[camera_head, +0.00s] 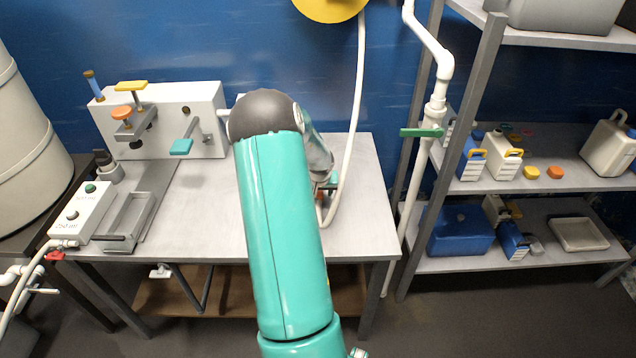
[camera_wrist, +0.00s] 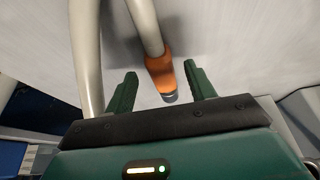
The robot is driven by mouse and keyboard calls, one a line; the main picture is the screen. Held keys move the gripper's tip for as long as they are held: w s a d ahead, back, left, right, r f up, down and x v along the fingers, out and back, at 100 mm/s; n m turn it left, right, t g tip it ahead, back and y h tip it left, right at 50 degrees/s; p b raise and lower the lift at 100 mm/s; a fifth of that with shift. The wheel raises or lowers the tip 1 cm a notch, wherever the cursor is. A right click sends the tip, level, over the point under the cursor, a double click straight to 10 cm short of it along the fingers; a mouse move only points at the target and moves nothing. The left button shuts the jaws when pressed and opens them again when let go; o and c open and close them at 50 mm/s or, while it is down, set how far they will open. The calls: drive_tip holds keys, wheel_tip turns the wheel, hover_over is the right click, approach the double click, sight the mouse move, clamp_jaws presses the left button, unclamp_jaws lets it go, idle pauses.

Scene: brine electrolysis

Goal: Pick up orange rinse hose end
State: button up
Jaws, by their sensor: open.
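The orange rinse hose end (camera_wrist: 161,74) shows in the wrist view as an orange sleeve with a dark metal tip on a pale hose (camera_wrist: 146,28). It lies between the two green fingers of my gripper (camera_wrist: 161,88), nearer the right finger. The fingers are apart, and a gap shows on each side of the sleeve. In the head view the pale hose (camera_head: 356,110) hangs from a yellow disc and runs down to the table; my arm hides most of its orange end and most of my gripper.
A white block with clamps (camera_head: 190,112) and a button box (camera_head: 82,215) stand at the left of the grey table (camera_head: 360,235). A white pipe with a green valve handle (camera_head: 421,132) rises just right of the table. Shelves with containers (camera_head: 545,186) stand further right.

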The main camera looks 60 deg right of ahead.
drive_tip(key=shift+w+d+f, duration=0.15)
drive_tip(key=shift+d+f, duration=0.05)
drive_tip(key=shift+f, duration=0.35)
drive_tip(key=c, duration=1.1)
drive_tip(key=shift+r, duration=0.15)
